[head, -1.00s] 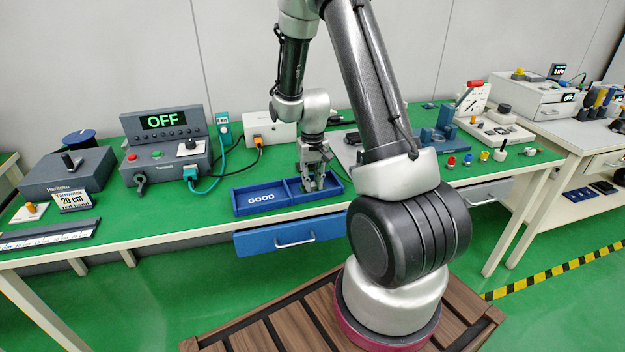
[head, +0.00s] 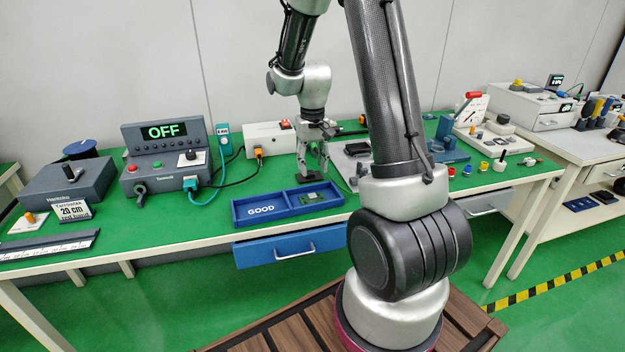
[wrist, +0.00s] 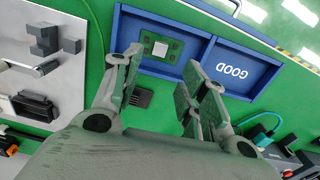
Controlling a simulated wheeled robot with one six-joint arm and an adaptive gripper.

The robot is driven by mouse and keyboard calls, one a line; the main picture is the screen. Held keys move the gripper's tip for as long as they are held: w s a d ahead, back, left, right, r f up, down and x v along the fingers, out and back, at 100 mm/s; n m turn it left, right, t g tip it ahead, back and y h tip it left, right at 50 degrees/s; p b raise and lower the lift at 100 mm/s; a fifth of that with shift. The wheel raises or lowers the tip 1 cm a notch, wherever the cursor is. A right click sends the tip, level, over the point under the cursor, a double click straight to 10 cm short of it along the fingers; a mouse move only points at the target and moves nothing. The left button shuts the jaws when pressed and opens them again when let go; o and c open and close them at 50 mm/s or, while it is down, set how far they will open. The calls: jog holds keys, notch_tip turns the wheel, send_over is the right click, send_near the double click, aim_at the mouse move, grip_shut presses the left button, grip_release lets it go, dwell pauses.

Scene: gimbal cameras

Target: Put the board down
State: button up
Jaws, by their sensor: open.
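The board (head: 312,197) is a small green circuit board with a pale square chip. It lies in the right compartment of the blue tray (head: 240,222), whose left compartment is marked GOOD. In the wrist view the board (wrist: 172,53) lies flat inside the compartment, and the tray (wrist: 205,46) shows its blue walls around it. My gripper (head: 313,172) is open and empty, above and behind the tray. In the wrist view its spread fingers (wrist: 160,85) show with the board beyond them, apart from it.
A control box (head: 165,165) reading OFF stands left of the tray. A white box (head: 268,138) with a cable stands behind. A grey plate with dark blocks (head: 357,150) is to the right. A blue drawer (head: 290,247) is below the tray.

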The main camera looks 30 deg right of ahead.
jog(key=s+a+r+n+t, duration=0.1)
jog(key=s+a+r, duration=0.1)
jog(key=s+r, duration=0.45)
jog(key=s+a+r+t, duration=0.1)
jog(key=s+r, duration=0.2)
jog(key=r, duration=0.6)
jog(key=s+a+r+t, duration=0.1)
jog(key=s+r, duration=0.1)
jog(key=s, duration=0.5)
jog(key=s+a+r+n+t, duration=0.1)
jog(key=s+r, duration=0.1)
jog(key=s, duration=0.5)
jog(key=shift+r+n, duration=0.3)
jog(key=shift+r, duration=0.05)
jog(key=shift+s, duration=0.15)
